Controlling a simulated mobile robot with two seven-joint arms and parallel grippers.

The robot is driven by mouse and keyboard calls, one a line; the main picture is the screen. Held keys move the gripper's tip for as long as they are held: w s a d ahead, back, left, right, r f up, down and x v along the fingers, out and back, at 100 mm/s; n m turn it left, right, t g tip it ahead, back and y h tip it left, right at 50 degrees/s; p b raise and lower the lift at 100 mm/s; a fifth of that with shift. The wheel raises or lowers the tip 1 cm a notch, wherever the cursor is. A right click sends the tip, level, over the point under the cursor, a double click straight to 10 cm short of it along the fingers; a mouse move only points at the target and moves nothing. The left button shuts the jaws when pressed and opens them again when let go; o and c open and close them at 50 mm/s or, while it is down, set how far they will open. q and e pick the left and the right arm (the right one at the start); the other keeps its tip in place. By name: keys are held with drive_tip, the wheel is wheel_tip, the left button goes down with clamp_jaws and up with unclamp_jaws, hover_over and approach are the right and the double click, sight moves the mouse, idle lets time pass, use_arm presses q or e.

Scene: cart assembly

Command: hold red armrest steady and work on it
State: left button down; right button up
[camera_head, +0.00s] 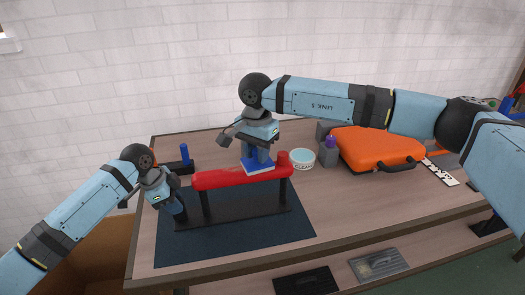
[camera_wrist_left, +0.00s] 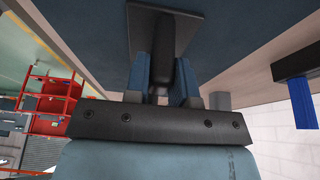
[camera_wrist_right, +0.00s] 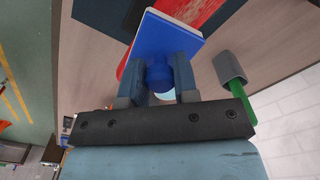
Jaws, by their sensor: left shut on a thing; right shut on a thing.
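The red armrest (camera_head: 225,181) lies level on two black posts of a black stand (camera_head: 245,207) on the dark blue mat (camera_head: 270,232). My left gripper (camera_head: 178,207) is low at the stand's left end. In the left wrist view, its fingers (camera_wrist_left: 175,90) are shut on a dark post joined to a flat dark plate. My right gripper (camera_head: 257,160) is above the armrest, shut on the round knob of a blue flat block (camera_wrist_right: 150,35). The block appears to rest on the armrest's top. Speckled red surface shows beyond the block in the right wrist view.
A blue rod (camera_head: 184,152) on a black base stands at the back left. A round tin (camera_head: 302,159), a grey holder (camera_head: 328,157) and an orange case (camera_head: 375,150) stand right of the armrest. The table's front right is clear.

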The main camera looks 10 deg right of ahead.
drive_tip(key=shift+a, duration=2.6)
drive_tip(key=shift+r, duration=1.5)
drive_tip(key=shift+f, duration=0.5)
drive_tip(key=shift+f, duration=1)
drive_tip(key=shift+d, duration=0.1)
